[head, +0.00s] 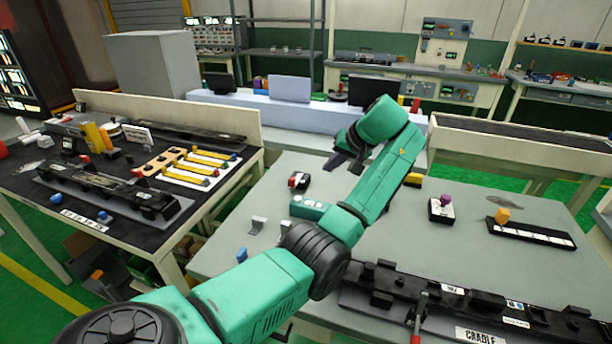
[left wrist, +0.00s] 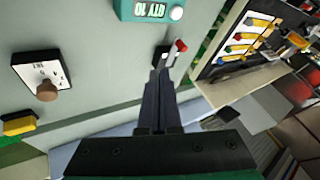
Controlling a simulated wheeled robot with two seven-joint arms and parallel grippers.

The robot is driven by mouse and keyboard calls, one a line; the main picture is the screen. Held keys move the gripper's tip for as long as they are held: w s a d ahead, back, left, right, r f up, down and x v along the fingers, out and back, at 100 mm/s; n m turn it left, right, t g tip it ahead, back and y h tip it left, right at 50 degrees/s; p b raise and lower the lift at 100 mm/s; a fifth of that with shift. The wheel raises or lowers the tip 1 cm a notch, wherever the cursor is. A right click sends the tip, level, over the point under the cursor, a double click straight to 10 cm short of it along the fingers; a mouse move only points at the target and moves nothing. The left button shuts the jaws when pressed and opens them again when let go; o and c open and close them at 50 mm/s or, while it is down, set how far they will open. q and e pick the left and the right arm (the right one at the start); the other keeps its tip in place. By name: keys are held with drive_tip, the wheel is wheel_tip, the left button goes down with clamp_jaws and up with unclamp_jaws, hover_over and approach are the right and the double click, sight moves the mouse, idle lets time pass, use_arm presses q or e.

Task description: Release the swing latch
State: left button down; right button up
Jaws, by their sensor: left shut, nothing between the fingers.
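I cannot tell for certain which part is the swing latch. A lever with a red handle (head: 416,336) stands at the front edge of the long black trim piece (head: 385,299), beside the "CRADLE" label (head: 480,336). My left gripper (head: 338,161) is over the far part of the grey table, well away from that lever. In the left wrist view its dark fingers (left wrist: 160,75) are together and empty. Their tips appear close to a small black part with a red knob (left wrist: 181,46); contact cannot be told. My right gripper is not in view.
A teal box with a display (head: 308,208) stands on the grey table (head: 385,240), partly near my arm. A crowded dark bench is at left.

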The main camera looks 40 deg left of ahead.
use_arm(q)
drive_tip(key=p, duration=0.2)
approach(297, 184)
drive_tip(key=f, duration=0.1)
drive_tip(key=w+f, duration=0.2)
drive_tip(key=f, duration=0.1)
drive_tip(key=shift+d, duration=0.1)
drive_tip(key=shift+s+a+p, duration=0.25)
drive_tip(key=shift+a+p, duration=0.2)
drive_tip(key=shift+a, duration=0.15)
drive_tip(key=shift+s+a+p, duration=0.3)
drive_tip(key=shift+a+p, duration=0.15)
drive_tip(key=shift+a, duration=0.2)
drive_tip(key=shift+s+a, duration=0.3)
drive_tip(key=shift+a, duration=0.05)
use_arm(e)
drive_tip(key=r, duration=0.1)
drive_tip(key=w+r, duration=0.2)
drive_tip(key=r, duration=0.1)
use_arm(q)
drive_tip(key=shift+f, duration=0.1)
